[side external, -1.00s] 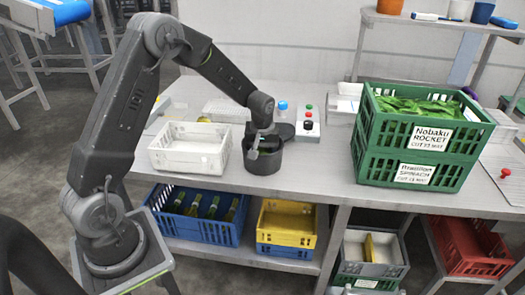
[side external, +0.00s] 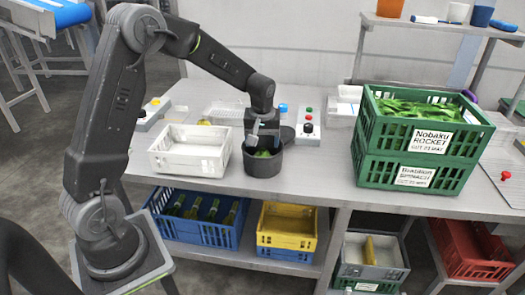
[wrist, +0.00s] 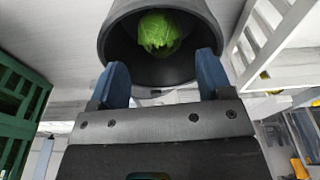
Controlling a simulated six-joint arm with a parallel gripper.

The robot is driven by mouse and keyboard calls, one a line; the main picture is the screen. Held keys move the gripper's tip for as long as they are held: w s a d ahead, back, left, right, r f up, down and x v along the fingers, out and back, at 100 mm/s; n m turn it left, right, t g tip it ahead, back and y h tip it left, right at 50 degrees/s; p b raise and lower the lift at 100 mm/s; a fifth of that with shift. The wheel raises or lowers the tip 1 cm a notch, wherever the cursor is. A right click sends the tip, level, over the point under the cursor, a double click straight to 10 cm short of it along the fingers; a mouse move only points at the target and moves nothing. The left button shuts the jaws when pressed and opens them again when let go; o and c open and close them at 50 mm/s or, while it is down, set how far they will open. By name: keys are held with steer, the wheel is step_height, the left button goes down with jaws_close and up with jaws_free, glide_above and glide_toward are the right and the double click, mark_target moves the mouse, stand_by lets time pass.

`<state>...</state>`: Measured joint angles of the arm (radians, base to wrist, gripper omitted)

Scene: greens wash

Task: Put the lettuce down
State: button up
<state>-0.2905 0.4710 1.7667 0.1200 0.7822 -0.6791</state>
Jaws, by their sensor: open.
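The green lettuce (wrist: 159,33) lies inside a dark grey round tub in the wrist view; a bit of it shows over the rim in the side view (side external: 263,154). The tub (side external: 263,168) stands on the steel bench, and its wall also shows in the wrist view (wrist: 115,40). My gripper (wrist: 160,75) is open and empty, with its two blue fingers apart at the tub's mouth. In the side view my gripper (side external: 262,138) is just above the tub, partly hiding its opening.
A white crate (side external: 189,151) stands left of the tub. Stacked green crates (side external: 413,177) with leaves in the top one stand to the right. A button box (side external: 308,134) is behind the tub on the right. Bare bench (side external: 320,175) lies between tub and green crates.

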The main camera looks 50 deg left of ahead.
mark_target(262, 156)
steer(key=s+d+r+m+t, duration=0.1)
steer(key=s+d+r+m, duration=0.1)
steer(key=s+d+r, duration=0.4)
steer(key=s+d+r+m+t, duration=0.1)
steer(key=s+d+r+m, duration=0.3)
steer(key=r, duration=0.5)
steer(key=s+d+m+t+h, duration=0.1)
steer(key=s+d+m, duration=0.3)
steer(key=s, duration=1)
steer(key=shift+s+d+t, duration=0.25)
steer(key=shift+d+t, duration=0.15)
steer(key=shift+t, duration=0.3)
